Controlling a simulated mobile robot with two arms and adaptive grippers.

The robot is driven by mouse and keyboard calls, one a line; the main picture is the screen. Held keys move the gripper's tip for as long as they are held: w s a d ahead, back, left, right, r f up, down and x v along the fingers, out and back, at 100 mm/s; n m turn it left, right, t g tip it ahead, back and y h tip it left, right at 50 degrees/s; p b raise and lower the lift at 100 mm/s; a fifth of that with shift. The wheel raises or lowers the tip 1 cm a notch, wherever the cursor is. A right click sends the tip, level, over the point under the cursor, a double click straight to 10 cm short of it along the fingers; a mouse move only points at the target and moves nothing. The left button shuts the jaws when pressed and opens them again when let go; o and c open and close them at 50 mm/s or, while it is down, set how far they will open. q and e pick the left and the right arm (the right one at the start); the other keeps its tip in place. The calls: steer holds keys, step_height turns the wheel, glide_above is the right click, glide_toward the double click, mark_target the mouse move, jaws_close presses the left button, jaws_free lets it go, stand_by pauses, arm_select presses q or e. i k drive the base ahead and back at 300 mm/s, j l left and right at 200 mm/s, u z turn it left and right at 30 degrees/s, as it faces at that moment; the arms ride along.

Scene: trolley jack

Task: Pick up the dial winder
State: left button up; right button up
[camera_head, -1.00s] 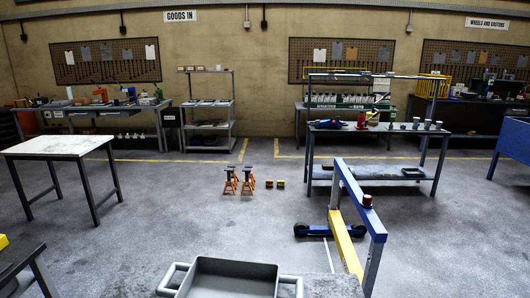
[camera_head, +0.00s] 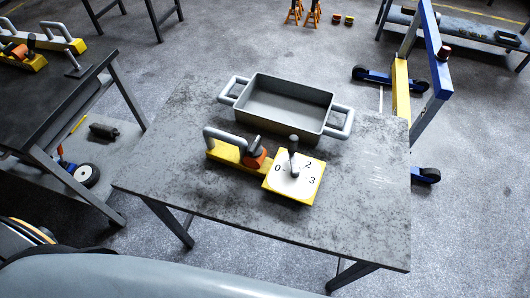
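What looks like the dial winder lies on the grey table (camera_head: 370,200). Its yellow block has a white dial face (camera_head: 305,182) marked 0, 2 and 3, with an upright grey peg on it. A yellow bar (camera_head: 226,154) with a grey loop handle and an orange and black knob (camera_head: 255,154) sits against its left side. I cannot tell whether bar and block are one piece. Neither of my grippers is in view.
A grey two-handled tray (camera_head: 285,103) stands behind the dial on the same table. A dark bench (camera_head: 50,85) at left holds similar yellow tools (camera_head: 62,41). A blue and yellow wheeled frame (camera_head: 401,85) stands right of the table. The table's right part is bare.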

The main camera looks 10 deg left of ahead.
mark_target(230, 150)
steer(key=k+l, duration=0.1)
steer(key=l, duration=0.25)
steer(key=k+l, duration=0.15)
steer(key=l, duration=0.2)
steer(key=k+l, duration=0.1)
steer(key=l, duration=0.2)
steer(key=k+l, duration=0.15)
steer(key=l, duration=0.2)
steer(key=k+l+u, duration=0.1)
steer(key=l, duration=0.25)
